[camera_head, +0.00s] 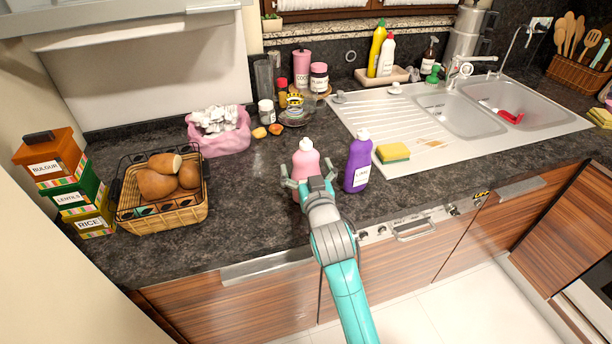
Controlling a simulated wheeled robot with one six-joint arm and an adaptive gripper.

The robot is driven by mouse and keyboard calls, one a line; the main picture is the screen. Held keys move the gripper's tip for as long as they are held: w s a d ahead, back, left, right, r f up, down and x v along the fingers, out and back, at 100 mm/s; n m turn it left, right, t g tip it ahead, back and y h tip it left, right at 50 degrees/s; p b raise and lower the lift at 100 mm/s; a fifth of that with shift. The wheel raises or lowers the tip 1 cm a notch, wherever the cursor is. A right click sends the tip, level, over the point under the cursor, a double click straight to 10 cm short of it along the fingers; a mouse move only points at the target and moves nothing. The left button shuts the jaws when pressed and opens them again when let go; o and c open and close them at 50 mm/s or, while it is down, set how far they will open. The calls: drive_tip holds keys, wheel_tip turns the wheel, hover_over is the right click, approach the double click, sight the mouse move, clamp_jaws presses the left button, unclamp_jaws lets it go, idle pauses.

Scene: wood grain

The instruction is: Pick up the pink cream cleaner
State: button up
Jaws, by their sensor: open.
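The pink cream cleaner (306,157) is a pink bottle with a pale cap. It stands upright on the dark stone counter near the middle of the view. My gripper (303,182) reaches over the front edge of the counter, with its grey fingers apart. The fingers lie at the two sides of the bottle's lower part. I cannot tell whether they touch it. The bottle's lower front is hidden behind my gripper.
A purple bottle (357,161) stands close to the right of my gripper. A yellow-green sponge (393,153) lies on the sink's drainboard (372,113). The counter between basket and bottle is clear.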

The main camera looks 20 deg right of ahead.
sight(306, 139)
drive_tip(key=c, duration=1.6)
drive_tip(key=shift+r, duration=6.05)
drive_tip(key=shift+c, duration=0.2)
drive_tip(key=shift+r, duration=0.15)
drive_tip(key=shift+r, duration=1.85)
